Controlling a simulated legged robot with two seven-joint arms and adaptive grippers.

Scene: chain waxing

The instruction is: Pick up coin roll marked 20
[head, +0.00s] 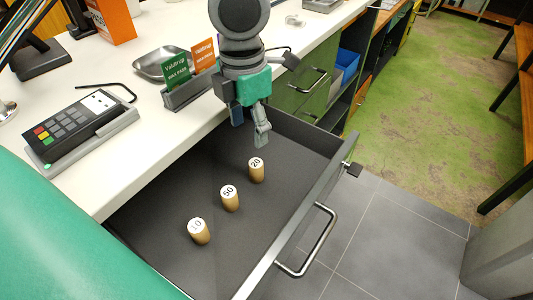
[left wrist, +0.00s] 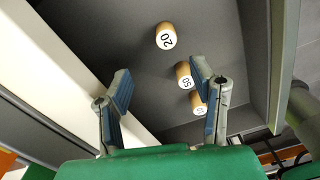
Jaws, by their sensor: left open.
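The coin roll marked 20 (head: 256,170) stands upright in the open dark drawer (head: 180,185), farthest back of three gold rolls with white tops. The roll marked 50 (head: 230,198) and the roll marked 10 (head: 200,231) stand in a line in front of it. My left gripper (head: 260,138) points down above the drawer, over the far side of the 20 roll and apart from it. In the left wrist view its blue-padded fingers (left wrist: 165,100) are spread and empty, with the 20 roll (left wrist: 165,36) beyond the gap between them. My right gripper is not in view.
The drawer's front wall (head: 300,215) with its metal handle (head: 310,245) stands at the right. The white counter (head: 110,170) borders the drawer at the left, carrying a card terminal (head: 75,125), a metal dish (head: 160,64) and a card holder (head: 190,90).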

